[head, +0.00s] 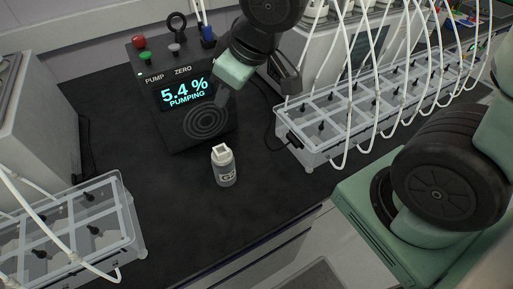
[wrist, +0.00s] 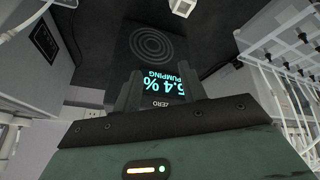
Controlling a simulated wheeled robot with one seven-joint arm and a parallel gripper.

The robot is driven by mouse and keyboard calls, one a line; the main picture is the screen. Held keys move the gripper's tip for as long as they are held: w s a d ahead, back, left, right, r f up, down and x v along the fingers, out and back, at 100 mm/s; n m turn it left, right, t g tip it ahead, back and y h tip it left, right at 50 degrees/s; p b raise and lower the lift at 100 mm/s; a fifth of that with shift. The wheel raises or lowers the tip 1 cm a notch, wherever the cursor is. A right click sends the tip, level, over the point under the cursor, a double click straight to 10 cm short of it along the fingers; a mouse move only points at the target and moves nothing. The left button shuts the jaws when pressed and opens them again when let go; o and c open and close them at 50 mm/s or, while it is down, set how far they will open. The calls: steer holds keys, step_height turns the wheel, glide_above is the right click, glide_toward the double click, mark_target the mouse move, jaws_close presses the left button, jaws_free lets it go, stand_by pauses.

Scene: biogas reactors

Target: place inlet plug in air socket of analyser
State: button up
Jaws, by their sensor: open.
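The analyser (head: 170,118) is a black box on the dark bench, its display reading 5.4 % PUMPING above a ringed circle. It shows upside down in the wrist view (wrist: 150,45). A dark blue piece with pale tubing (head: 207,36) stands at its back right; it may be the inlet plug, but I cannot be sure. A small grey knob-like part (head: 174,48) and a black ring on a stem (head: 177,22) are at the back; I cannot tell which is the air socket. My gripper (head: 221,98) is open and empty above the analyser's right side, its two fingers also in the wrist view (wrist: 160,82).
A white bottle (head: 223,166) marked with a G stands in front of the analyser. Red (head: 139,42) and green (head: 145,56) buttons are at its back left. Clear racks with white tubes stand right (head: 318,150) and left (head: 130,225). The bench's front middle is clear.

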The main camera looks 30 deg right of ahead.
steer(key=s+a+f+g, duration=0.1)
steer(key=s+g, duration=0.1)
steer(key=s, duration=0.5)
steer(key=s+a+n+g+h, duration=0.1)
steer(key=s+a+g, duration=0.1)
steer(key=s, duration=0.6)
steer(key=shift+s+a+f+g, duration=0.15)
steer(key=shift+f+g, duration=0.25)
steer(key=shift+g, duration=0.3)
